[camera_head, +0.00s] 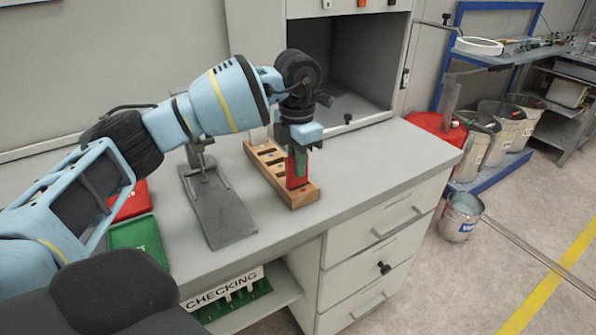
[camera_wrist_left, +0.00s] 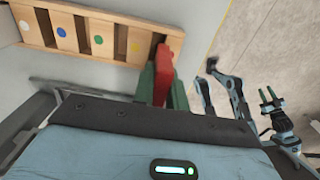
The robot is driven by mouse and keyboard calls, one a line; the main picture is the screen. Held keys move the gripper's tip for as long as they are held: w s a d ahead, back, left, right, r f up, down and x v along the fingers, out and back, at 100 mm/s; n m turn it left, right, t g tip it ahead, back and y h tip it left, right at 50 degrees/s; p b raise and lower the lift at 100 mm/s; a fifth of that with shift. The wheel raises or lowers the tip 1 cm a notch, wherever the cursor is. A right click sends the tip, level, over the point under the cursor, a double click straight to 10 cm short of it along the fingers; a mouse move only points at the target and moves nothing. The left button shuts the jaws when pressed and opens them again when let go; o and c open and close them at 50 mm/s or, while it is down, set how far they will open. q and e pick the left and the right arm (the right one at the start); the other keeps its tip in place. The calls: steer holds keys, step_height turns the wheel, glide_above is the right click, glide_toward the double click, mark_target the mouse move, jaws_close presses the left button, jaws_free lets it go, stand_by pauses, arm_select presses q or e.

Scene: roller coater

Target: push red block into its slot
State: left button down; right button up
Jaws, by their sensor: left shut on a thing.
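The red block (camera_head: 297,182) stands upright at the near end of the wooden slotted rack (camera_head: 305,199). My left gripper (camera_head: 299,160) points down and is shut on the red block's upper part. In the left wrist view, the red block (camera_wrist_left: 163,72) sits between the green fingers (camera_wrist_left: 160,88) at the end of the rack (camera_wrist_left: 95,13). The slot under it is hidden, so I cannot tell how deep it is in. The other slots look empty, with coloured dots beside them. My right gripper (camera_wrist_left: 267,94) shows small at the right, its fingers apart and empty.
A grey metal stand (camera_head: 217,210) is left of the rack. A red tray (camera_head: 133,200) and a green tray (camera_head: 140,238) lie at the counter's left. An open cabinet (camera_head: 350,70) is behind. The counter (camera_head: 385,155) right of the rack is clear.

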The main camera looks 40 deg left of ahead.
arm_select(q)
steer(key=shift+w, duration=0.25)
steer(key=shift+w+a, duration=0.1)
steer(key=shift+w+a+f, duration=0.1)
steer(key=shift+w+f, duration=0.05)
steer(key=shift+f, duration=1.6)
steer(key=shift+f, duration=0.15)
steer(key=c, duration=1.4)
jaws_free()
